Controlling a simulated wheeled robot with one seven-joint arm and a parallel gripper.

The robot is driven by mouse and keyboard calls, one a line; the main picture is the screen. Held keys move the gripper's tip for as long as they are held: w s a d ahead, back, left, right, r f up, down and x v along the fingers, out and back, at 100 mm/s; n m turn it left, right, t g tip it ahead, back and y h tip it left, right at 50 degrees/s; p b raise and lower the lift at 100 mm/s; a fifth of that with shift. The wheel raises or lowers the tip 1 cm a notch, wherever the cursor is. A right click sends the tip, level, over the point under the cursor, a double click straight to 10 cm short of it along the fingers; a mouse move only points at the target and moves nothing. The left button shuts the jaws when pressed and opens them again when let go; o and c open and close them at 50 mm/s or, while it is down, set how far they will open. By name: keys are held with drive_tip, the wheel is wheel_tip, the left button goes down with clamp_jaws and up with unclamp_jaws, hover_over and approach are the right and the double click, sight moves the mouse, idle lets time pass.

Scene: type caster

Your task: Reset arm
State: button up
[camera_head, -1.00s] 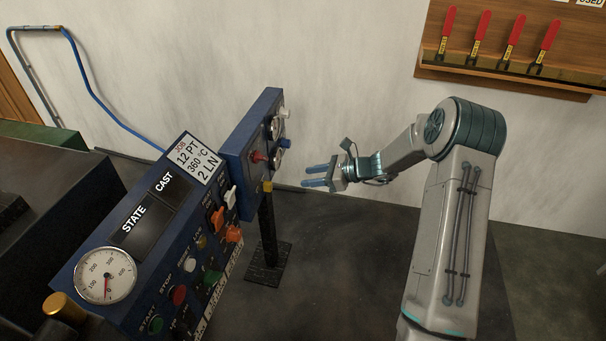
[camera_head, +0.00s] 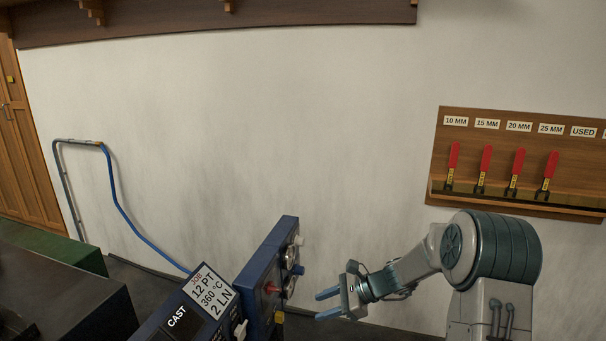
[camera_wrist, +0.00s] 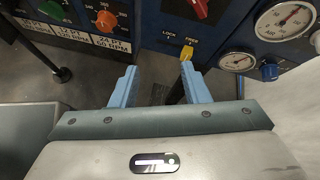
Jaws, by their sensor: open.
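My gripper (camera_head: 328,304) is at the end of my bent arm, at the lower right of the head view. Its blue fingers point left toward the blue control box (camera_head: 268,275), with a gap between them and the box. In the wrist view my gripper (camera_wrist: 158,84) shows its two blue fingers apart with nothing between them. A yellow lever (camera_wrist: 187,52) by the LOCK and FREE labels lies beyond the right fingertip. Whether it is touched I cannot tell, but the head view shows clear space there.
A job card (camera_head: 212,295) sits on the casting machine's panel at the bottom. A wooden rack (camera_head: 480,150) with several red-handled tools hangs on the right wall. A blue hose (camera_head: 122,212) runs along the left wall. The gauges (camera_wrist: 285,20) are right of the fingers.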

drive_tip(key=s+d+r+n+h+p, duration=0.3)
drive_tip(key=s+r+n+p, duration=0.2)
drive_tip(key=s+r, duration=0.4)
drive_tip(key=s+d+r+n+h+p, duration=0.3)
drive_tip(key=s+r+n+p, duration=0.3)
drive_tip(key=s+r, duration=0.4)
drive_tip(key=s+d+r+n+h+p, duration=0.3)
drive_tip(key=s+r+n+h+p, duration=0.2)
drive_tip(key=s+r, duration=0.5)
drive_tip(key=shift+r+n+t+p, duration=0.4)
drive_tip(key=shift+r+n+p, duration=0.1)
drive_tip(key=shift+r+p, duration=0.25)
